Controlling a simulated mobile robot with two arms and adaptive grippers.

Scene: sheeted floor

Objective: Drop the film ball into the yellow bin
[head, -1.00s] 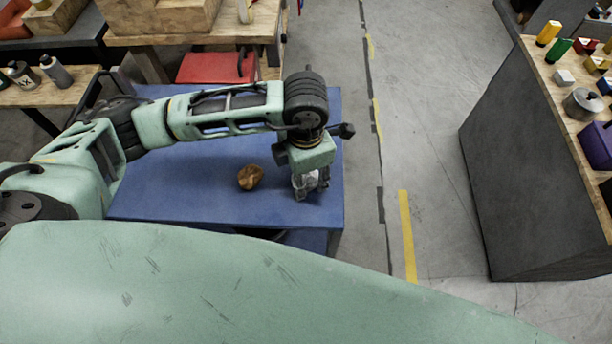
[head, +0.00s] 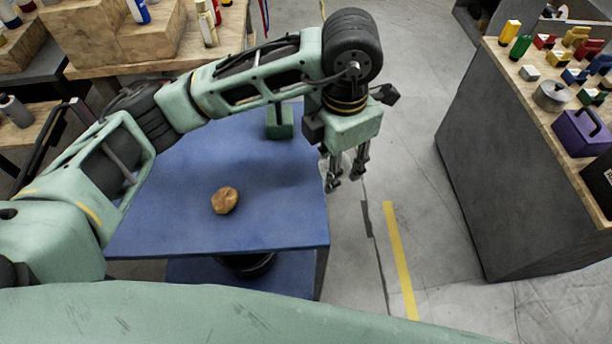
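My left gripper (head: 346,182) hangs from the raised arm, just past the right edge of the blue table (head: 285,213). Its two dark fingers point down and stand apart, with grey floor showing between them. I see no film ball in the fingers or on the table now. A brown crumpled lump (head: 225,200) lies on the table, well left of the gripper. No yellow bin is in view. My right gripper is not in view.
A dark green block-shaped thing (head: 279,123) stands at the table's back, partly behind my arm. At right, a dark-sided bench (head: 500,160) holds small coloured blocks, a pot (head: 552,96) and a purple box (head: 582,133). Grey floor lies between.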

